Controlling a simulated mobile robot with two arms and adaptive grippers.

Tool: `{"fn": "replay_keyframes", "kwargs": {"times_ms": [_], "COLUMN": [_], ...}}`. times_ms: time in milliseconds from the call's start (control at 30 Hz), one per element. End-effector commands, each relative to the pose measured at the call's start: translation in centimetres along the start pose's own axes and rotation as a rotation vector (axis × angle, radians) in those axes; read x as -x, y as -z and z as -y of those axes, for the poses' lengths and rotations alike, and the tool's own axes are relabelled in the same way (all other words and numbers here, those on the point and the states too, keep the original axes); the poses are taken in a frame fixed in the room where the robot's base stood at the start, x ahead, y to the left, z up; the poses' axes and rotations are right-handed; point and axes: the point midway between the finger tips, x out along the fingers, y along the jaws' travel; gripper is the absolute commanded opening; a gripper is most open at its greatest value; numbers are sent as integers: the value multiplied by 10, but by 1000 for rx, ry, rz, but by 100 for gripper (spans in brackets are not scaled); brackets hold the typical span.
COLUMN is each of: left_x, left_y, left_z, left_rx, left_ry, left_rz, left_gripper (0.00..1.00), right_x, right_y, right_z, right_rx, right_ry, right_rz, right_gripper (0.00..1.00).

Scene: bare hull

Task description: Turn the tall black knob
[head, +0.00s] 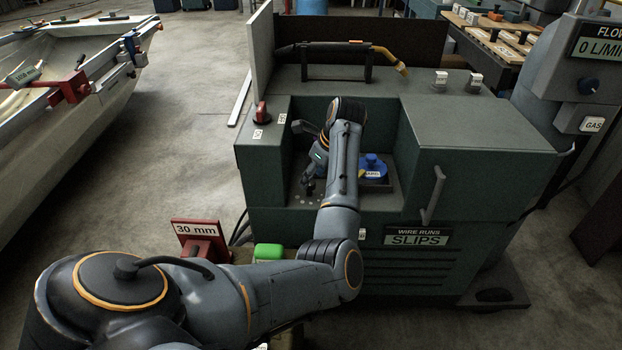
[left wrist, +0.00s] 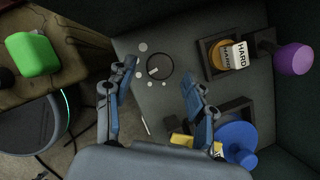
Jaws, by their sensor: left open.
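The knob (left wrist: 160,66) shows end-on in the left wrist view as a dark round top with a short white mark. It stands on the dark panel of the welding machine, with several pale dots to its left. My left gripper (left wrist: 157,78) is open. Its two blue-grey fingers are on either side of the knob in that picture, with visible gaps; its height above the panel is hard to tell. In the head view my left gripper (head: 309,178) is over the machine's recess, where my arm partly covers the controls. My right gripper is not in view.
A blue knob (left wrist: 238,136) is to the right of the fingers, below a switch labelled HARD (left wrist: 239,55) and a purple knob (left wrist: 293,60). The machine (head: 480,145) has walls around the recess. A green object (left wrist: 32,54) lies on a wooden surface at left.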

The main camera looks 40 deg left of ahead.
Motion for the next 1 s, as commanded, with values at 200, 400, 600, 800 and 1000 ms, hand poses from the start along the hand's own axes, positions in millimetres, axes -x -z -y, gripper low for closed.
{"fn": "replay_keyframes", "kwargs": {"times_ms": [200, 400, 600, 800, 1000], "left_x": [-22, -24, -24, -24, -23], "left_y": [0, 0, 0, 0, 0], "left_z": [0, 0, 0, 0, 0], "left_rx": [-1, 0, -1, -1, -10], "left_ry": [0, 1, 1, 1, 5], "left_rz": [0, -1, 0, 0, -1], "left_gripper": [55, 55, 40, 2, 2], "right_x": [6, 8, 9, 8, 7], "right_y": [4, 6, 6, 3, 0], "right_z": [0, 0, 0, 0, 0], "right_rx": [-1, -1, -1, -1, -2], "right_ry": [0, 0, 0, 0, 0], "right_rz": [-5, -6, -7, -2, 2], "right_gripper": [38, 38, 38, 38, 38]}}
